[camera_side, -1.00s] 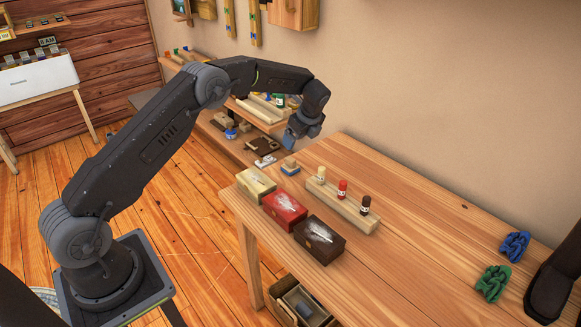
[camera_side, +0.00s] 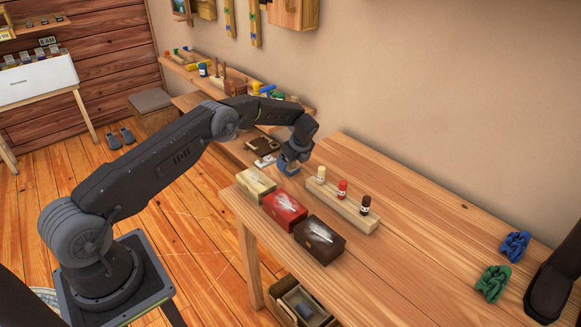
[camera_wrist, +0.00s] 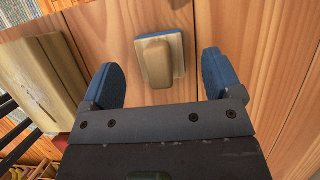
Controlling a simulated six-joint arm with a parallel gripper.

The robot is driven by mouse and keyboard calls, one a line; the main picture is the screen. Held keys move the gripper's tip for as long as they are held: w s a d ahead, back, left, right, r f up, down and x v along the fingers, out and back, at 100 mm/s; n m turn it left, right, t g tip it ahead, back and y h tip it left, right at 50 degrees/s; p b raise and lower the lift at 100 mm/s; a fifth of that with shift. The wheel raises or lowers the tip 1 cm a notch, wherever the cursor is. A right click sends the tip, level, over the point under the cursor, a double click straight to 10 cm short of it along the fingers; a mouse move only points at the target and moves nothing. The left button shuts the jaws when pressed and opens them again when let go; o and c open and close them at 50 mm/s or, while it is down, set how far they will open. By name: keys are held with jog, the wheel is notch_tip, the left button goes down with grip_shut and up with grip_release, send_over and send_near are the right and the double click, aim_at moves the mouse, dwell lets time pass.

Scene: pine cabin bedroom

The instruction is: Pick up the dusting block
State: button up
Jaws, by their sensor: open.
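The dusting block (camera_wrist: 156,62), a small tan wooden grip on a pad with a blue edge, lies on the table in the wrist view. In the side view my gripper hides most or all of it. My gripper (camera_side: 289,166) is low over the table's far left corner. In the wrist view its two blue fingers are spread, one on each side of the block, with gaps on both sides. The block sits toward the fingertips, and nothing is held.
Cream (camera_side: 256,184), red (camera_side: 285,209) and dark brown (camera_side: 319,240) boxes stand close by on the table (camera_side: 410,235). A wooden rack (camera_side: 345,207) with several small bottles stands right of the gripper. Blue (camera_side: 515,245) and green (camera_side: 493,283) cloths lie far right.

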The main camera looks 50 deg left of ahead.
jog(key=shift+x, duration=1.1)
jog(key=c, duration=1)
